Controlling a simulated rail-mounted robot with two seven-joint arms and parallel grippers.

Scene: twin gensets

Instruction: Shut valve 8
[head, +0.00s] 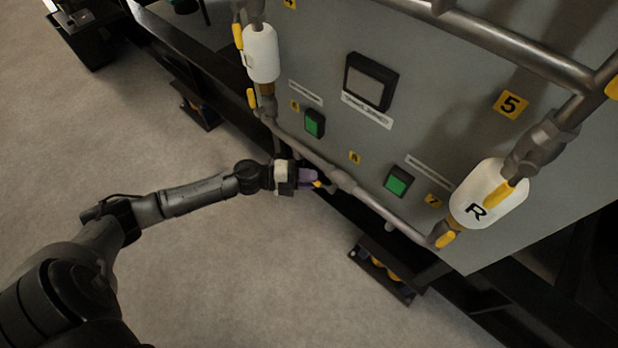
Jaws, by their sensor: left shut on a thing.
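Valve 8 sits on the lower grey pipe of the panel, below a small yellow tag (355,157) that looks like an 8. Its yellow handle (318,184) shows only as a small tip at my left gripper. My left gripper (316,180) reaches in from the left and is shut on this handle. The fingers hide most of the handle, so its exact angle to the pipe is unclear. My right gripper is not in view.
Two white canisters, one on the left (262,54) and one marked R (490,196), have yellow valve handles nearby. Green buttons (314,123) (398,181) and a dark-framed display (370,80) are on the grey panel. Open floor (220,270) lies below.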

